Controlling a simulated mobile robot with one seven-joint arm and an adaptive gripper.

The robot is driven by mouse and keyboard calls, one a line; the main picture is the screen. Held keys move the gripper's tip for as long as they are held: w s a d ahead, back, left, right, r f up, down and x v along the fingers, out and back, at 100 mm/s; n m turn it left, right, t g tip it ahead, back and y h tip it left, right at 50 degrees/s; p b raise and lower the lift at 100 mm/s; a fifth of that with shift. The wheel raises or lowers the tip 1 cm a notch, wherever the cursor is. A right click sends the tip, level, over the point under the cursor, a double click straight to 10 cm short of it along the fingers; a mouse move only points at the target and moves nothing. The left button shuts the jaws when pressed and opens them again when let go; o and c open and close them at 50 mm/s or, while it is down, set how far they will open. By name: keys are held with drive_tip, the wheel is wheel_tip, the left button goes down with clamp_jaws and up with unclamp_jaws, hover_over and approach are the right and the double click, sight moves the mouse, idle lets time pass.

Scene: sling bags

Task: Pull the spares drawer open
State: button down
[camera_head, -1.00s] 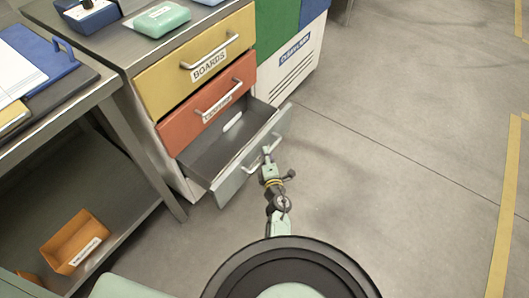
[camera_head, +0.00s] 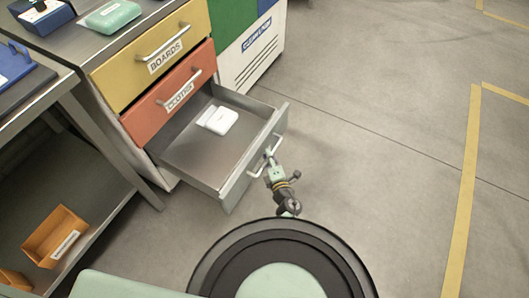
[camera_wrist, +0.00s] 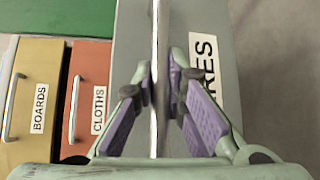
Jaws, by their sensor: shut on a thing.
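The spares drawer (camera_head: 240,184) is the grey bottom drawer of the cabinet and stands well open in the head view. A white item (camera_head: 218,119) lies inside it toward the back. My gripper (camera_head: 269,157) is at the drawer's front, shut on its metal handle (camera_head: 257,169). In the wrist view my gripper (camera_wrist: 160,88) has its two purple-padded fingers on either side of the upright handle bar (camera_wrist: 155,40). The label (camera_wrist: 205,75) on the drawer front is partly hidden by a finger; the letters "RES" show.
The yellow BOARDS drawer (camera_head: 130,65) and the red CLOTHS drawer (camera_head: 150,110) above are closed. A workbench shelf with an orange bin (camera_head: 55,235) is at the left. A white and green cabinet (camera_head: 255,60) stands behind. The floor at the right is clear.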

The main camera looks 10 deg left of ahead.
drive_tip(key=shift+d, duration=0.2)
drive_tip(key=c, duration=1.6)
unclamp_jaws()
